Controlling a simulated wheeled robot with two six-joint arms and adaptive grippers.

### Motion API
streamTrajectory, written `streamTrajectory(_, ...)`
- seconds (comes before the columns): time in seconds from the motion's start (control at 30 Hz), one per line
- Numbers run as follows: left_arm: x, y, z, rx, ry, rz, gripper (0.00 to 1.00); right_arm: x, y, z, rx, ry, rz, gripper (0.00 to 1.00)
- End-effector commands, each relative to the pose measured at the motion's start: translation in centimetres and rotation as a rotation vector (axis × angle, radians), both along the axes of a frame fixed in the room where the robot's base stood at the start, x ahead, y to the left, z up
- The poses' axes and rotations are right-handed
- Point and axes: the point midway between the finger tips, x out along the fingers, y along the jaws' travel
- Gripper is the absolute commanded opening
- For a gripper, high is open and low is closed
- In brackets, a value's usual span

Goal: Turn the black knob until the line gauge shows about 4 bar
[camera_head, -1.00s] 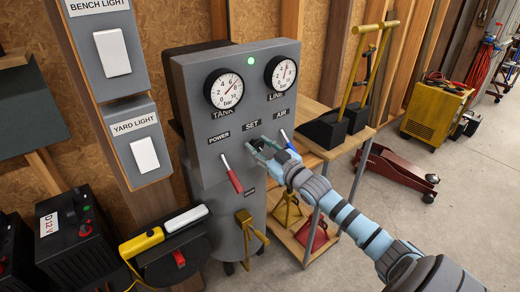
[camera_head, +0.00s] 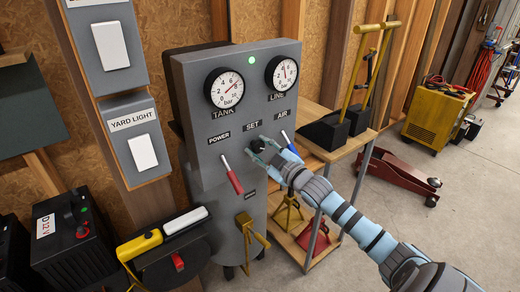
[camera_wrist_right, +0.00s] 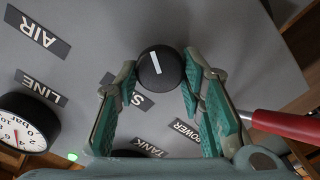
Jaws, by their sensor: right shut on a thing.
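The black knob (camera_head: 257,146) is on the grey panel (camera_head: 205,165) under the SET label, and its white pointer mark shows in the right wrist view (camera_wrist_right: 157,68). My right gripper (camera_head: 258,150) is shut on the knob, with a teal finger on either side of it. The LINE gauge (camera_head: 281,73) is at the panel's upper right; its needle points roughly upward, near the middle of the scale, but the exact value is too small to read. The gauge is partly cut off in the right wrist view (camera_wrist_right: 22,124). My left gripper is out of view.
The red POWER lever (camera_head: 233,178) is left of the knob and the blue AIR lever (camera_head: 289,143) right of it. The TANK gauge (camera_head: 224,88) is upper left. A wooden trolley (camera_head: 345,155) stands beside the panel.

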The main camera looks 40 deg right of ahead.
Motion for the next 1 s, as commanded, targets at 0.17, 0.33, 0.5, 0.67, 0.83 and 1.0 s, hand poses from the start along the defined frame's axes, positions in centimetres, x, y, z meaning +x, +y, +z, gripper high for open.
streamTrajectory(0.17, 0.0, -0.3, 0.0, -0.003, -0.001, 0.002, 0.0, 0.0, 0.0, -0.1, 0.001, 0.003, -0.001, 0.08)
streamTrajectory(0.33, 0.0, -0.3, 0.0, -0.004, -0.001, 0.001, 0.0, 0.0, 0.0, -0.1, 0.002, 0.002, -0.001, 0.55)
streamTrajectory(0.5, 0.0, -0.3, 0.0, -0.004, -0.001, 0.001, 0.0, 0.0, 0.0, 0.0, 0.002, 0.001, 0.0, 0.55)
streamTrajectory(0.67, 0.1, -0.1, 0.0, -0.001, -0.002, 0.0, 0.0, 0.0, 0.0, 0.4, 0.001, -0.001, 0.001, 0.55)
streamTrajectory(0.83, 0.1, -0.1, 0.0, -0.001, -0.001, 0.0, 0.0, 0.0, 0.0, 3.8, -0.004, -0.004, 0.001, 0.55)
streamTrajectory(1.0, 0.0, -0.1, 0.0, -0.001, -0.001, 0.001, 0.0, -0.1, -0.1, 8.1, -0.003, -0.003, -0.001, 0.55)
